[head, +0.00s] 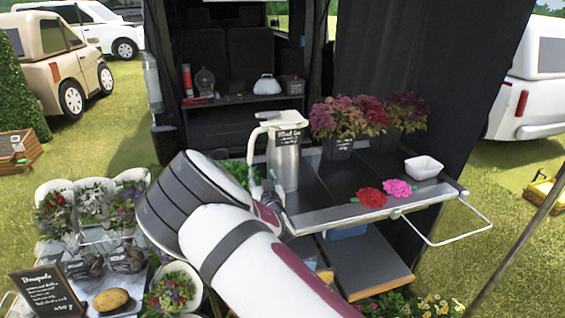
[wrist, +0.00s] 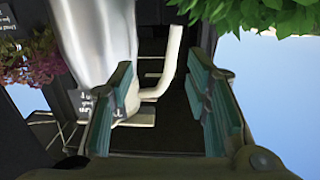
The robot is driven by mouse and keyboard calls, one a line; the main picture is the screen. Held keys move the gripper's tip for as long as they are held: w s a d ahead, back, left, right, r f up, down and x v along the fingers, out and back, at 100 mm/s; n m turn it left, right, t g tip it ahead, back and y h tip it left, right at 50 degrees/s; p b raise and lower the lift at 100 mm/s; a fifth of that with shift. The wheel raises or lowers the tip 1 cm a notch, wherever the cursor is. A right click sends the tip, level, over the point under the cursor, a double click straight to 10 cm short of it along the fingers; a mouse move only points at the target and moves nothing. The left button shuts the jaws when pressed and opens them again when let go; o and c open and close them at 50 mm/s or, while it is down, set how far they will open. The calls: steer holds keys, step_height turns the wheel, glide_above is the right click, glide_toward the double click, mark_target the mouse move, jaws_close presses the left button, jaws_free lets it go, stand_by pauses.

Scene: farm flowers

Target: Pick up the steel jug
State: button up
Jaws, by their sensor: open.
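The steel jug (head: 286,160) stands upright on the dark table of the stall, with a cream lid and a cream handle on its left side. A small dark label hangs on its upper front. In the wrist view, which is upside down, the jug (wrist: 95,40) fills the upper left. My gripper (wrist: 165,100) is open, with its green-padded fingers apart. The cream handle (wrist: 172,62) shows between the fingers, and the jug's body lies to the left. I cannot tell whether a finger touches it. In the head view my arm hides most of the gripper.
Potted purple and red flowers (head: 338,120) stand right of the jug. A red flower (head: 370,197), a pink flower (head: 397,188) and a white bowl (head: 424,167) lie farther right on the table. Green leaves (head: 240,173) are close left of the jug. Bouquets (head: 90,205) stand at left.

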mark_target(251, 160)
steer(key=shift+n+y, duration=0.5)
steer(key=w+a, duration=0.1)
steer(key=w, duration=0.1)
steer(key=w+a, duration=0.2)
steer(key=w, duration=0.1)
steer(key=w+a+b, duration=0.1)
steer(key=w, duration=0.1)
steer(key=shift+w+a+f, duration=0.15)
steer(key=shift+w+f, duration=0.15)
steer(key=shift+f, duration=0.1)
steer(key=shift+x, duration=2.65)
steer(key=shift+f, duration=0.1)
steer(key=shift+c, duration=0.6)
steer(key=shift+d, duration=0.25)
jaws_close()
steer(key=shift+w+r, duration=0.1)
steer(key=shift+r, duration=0.2)
